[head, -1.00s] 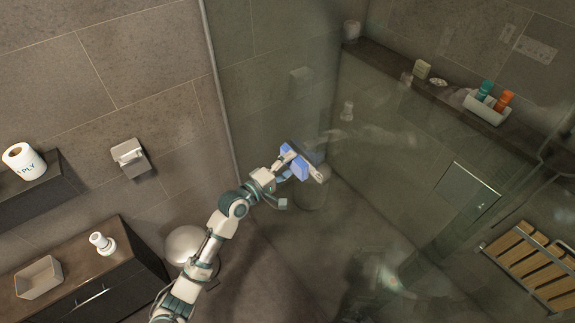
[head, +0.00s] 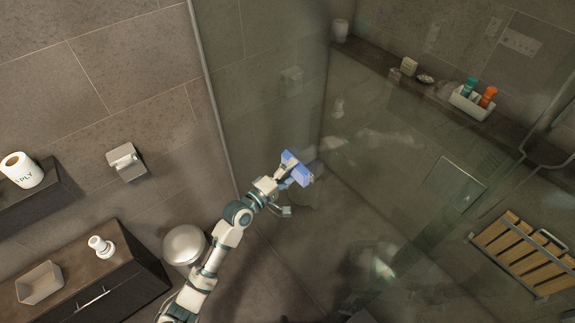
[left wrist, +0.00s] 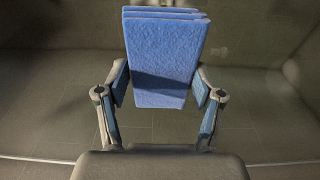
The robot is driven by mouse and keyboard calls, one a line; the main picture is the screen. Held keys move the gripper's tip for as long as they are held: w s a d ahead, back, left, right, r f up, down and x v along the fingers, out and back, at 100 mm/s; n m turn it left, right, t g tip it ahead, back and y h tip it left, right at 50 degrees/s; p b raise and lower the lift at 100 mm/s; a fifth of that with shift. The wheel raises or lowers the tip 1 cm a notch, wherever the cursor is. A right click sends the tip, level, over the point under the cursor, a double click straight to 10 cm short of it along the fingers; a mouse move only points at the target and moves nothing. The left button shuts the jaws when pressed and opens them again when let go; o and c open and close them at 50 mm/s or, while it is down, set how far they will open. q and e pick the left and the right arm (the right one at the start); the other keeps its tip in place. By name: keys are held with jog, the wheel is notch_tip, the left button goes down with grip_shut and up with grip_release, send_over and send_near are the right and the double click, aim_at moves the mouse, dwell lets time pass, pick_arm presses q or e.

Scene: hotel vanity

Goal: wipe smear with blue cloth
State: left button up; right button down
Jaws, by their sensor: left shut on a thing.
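The blue cloth (head: 296,168) is a folded block in my left gripper (head: 290,181), held up at the glass panel (head: 262,110). In the left wrist view the cloth (left wrist: 165,50) stands between the two fingers of my left gripper (left wrist: 161,92), its layered edge at the top. The fingers are shut on it. I cannot tell whether the cloth touches the glass. Pale, hazy smear marks (head: 388,140) show on the glass to the right of the cloth, and faint patches lie close by it. My right gripper is not in view.
A shelf behind the glass holds a tray (head: 472,104) with teal and orange bottles. A slatted wooden seat (head: 522,254) is at right. At left are a dark cabinet (head: 130,280), a paper roll (head: 20,170) and a round white bin lid (head: 184,245).

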aim_at(303, 182)
pick_arm(q)
jog(key=shift+s+d+r+p, duration=0.1)
jog(key=shift+s+d+p, duration=0.75)
jog(key=shift+p, duration=0.35)
jog(key=shift+s+d+p, duration=0.3)
jog(key=shift+s+p, duration=0.1)
jog(key=shift+s, duration=0.2)
jog(key=shift+s+d+p, duration=0.5)
jog(key=shift+s+p, duration=0.2)
jog(key=shift+p, duration=0.1)
jog(key=shift+s+d+p, duration=0.45)
jog(key=shift+s, duration=0.25)
jog(key=shift+w+a, duration=0.3)
jog(key=shift+w, duration=0.2)
jog(key=shift+w+a+b, duration=0.4)
jog(key=shift+w+a, duration=0.05)
jog(key=shift+w, duration=0.2)
jog(key=shift+w+a+b, duration=0.35)
jog(key=shift+w+a, duration=0.1)
jog(key=shift+w, duration=0.15)
jog(key=shift+w+a+f+b, duration=0.25)
jog(key=shift+w+a+b, duration=0.4)
jog(key=shift+w, duration=0.15)
jog(key=shift+w+a+r+b, duration=0.1)
jog(key=shift+w+a+b, duration=0.6)
jog(key=shift+w, duration=0.25)
jog(key=shift+w+a+b, duration=0.6)
jog(key=shift+w+a, duration=0.05)
jog(key=shift+w, duration=0.25)
